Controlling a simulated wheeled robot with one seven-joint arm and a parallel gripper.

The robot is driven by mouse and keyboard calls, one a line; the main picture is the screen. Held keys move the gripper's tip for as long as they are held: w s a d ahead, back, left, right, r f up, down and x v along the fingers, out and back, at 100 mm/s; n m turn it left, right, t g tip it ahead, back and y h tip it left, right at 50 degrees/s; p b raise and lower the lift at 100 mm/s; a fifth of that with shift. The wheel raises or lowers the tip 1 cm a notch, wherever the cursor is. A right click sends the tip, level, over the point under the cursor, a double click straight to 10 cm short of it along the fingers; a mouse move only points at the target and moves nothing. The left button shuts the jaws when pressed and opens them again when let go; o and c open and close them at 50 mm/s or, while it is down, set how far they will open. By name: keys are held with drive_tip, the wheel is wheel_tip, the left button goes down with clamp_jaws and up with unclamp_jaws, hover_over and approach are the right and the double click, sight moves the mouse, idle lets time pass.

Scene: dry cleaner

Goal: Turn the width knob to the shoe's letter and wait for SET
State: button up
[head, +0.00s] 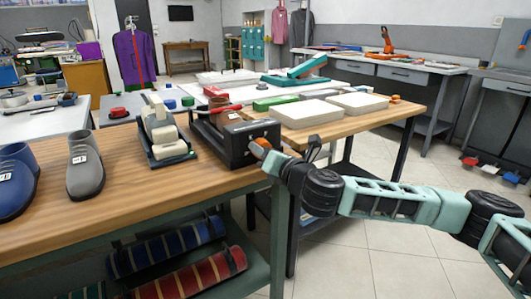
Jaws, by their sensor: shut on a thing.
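A black box-shaped machine (237,151) stands at the right end of the wooden workbench. A brown block (207,128) and a red handle adjoin it. My gripper (264,152) reaches in from the right and is shut at the machine's right end, on what looks like the orange width knob (261,142). The fingers partly hide the knob, and its pointer and letters cannot be read. A grey shoe (84,168) with a small white tag stands on the bench's left part. A blue shoe (15,182), also tagged, is at the left edge. The tag letters are too small to read. No SET sign is legible.
A device with cream blocks (168,141) stands left of the machine. White slabs (307,112) and a green block lie on the table behind. Striped rolls (190,277) lie on the shelf below. The tiled floor (400,265) on the right is clear.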

idle(0.3)
drive_tip(key=o, duration=1)
drive_tip(key=p+v, duration=0.1)
drive_tip(key=v, duration=1.6)
drive_tip(key=shift+d, duration=0.2)
drive_tip(key=shift+s, duration=0.15)
